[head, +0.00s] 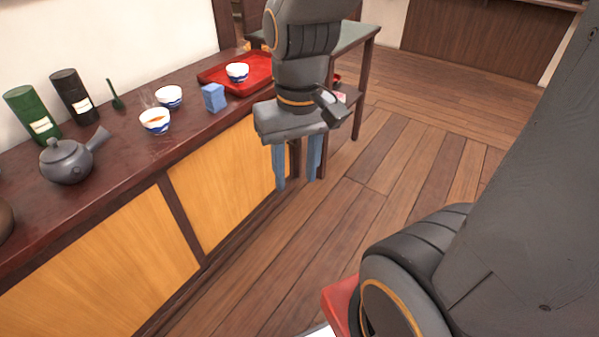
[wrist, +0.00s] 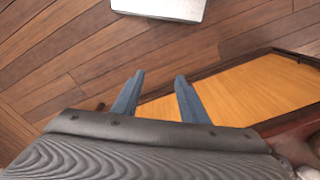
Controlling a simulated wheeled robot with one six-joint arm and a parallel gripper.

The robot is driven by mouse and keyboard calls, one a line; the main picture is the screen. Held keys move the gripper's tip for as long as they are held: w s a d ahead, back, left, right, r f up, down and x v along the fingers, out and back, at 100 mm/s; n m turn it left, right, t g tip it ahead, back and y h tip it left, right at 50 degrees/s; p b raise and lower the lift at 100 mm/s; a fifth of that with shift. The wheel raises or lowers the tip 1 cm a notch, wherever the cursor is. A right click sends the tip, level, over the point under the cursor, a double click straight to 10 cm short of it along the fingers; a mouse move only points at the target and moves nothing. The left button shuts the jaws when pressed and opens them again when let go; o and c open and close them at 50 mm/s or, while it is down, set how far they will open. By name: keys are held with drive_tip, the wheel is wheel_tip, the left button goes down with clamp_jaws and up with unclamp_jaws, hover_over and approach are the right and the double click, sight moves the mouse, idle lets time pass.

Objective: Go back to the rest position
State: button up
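My gripper (head: 297,182) hangs in front of the wooden counter (head: 130,172), out over the floor, with its fingers pointing down. Its two blue fingers are apart with nothing between them. The wrist view also shows the gripper (wrist: 157,82) open and empty, with floor and the counter's yellow front panel (wrist: 235,88) beyond it. My forearm hides part of the counter's right end and the dark table behind.
On the counter stand a grey teapot (head: 68,162), green canister (head: 32,115), black canister (head: 75,97), cup of tea (head: 155,122), another cup (head: 169,97), blue box (head: 214,98) and red tray (head: 212,76) bearing a cup (head: 237,72). The floor (head: 420,150) at right is clear.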

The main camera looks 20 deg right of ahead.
drive_tip(key=shift+s+d+r+g, duration=0.1)
drive_tip(key=shift+s+g, duration=0.2)
drive_tip(key=shift+s, duration=0.35)
drive_tip(key=shift+r, duration=0.1)
drive_tip(key=r+p, duration=0.2)
drive_tip(key=p, duration=0.1)
drive_tip(key=d+r+p, duration=0.1)
drive_tip(key=p, duration=0.3)
drive_tip(key=s+r+p, duration=0.1)
drive_tip(key=r+p, duration=0.1)
drive_tip(key=p, duration=0.2)
drive_tip(key=shift+d+r, duration=0.25)
drive_tip(key=shift+r, duration=0.1)
